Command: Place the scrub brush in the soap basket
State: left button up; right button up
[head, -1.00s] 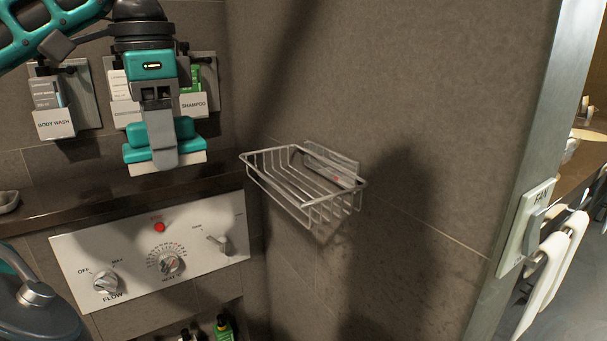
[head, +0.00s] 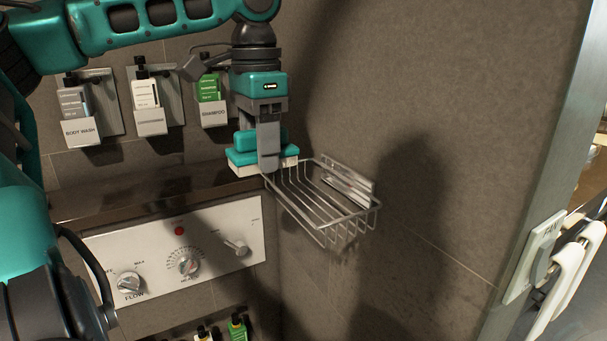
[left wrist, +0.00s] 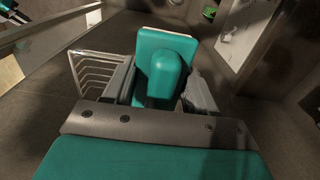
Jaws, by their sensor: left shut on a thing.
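The scrub brush (head: 243,158) has a teal handle and body with a pale underside. My left gripper (head: 268,165) is shut on it and holds it at the left end of the wire soap basket (head: 325,212). In the left wrist view the brush (left wrist: 165,65) sits between the fingers of my left gripper (left wrist: 160,90), and part of the basket (left wrist: 92,75) shows to its left. The basket is fixed to the tiled wall and looks empty inside. Whether the brush touches the basket rim cannot be told. My right gripper is not in view.
Body wash (head: 82,125), conditioner (head: 150,110) and shampoo (head: 212,105) holders hang on the back wall. A dark ledge (head: 130,196) runs above the shower control panel (head: 180,250).

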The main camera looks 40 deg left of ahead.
pick_arm(q)
send_over(303, 198)
jog(key=shift+w+d+f, duration=0.1)
jog(key=shift+w+f, duration=0.05)
jog(key=shift+f, duration=1.25)
jog(key=shift+f+p, duration=0.3)
jog(key=shift+f, duration=1.85)
jog(key=shift+f, duration=0.1)
jog(key=o, duration=1)
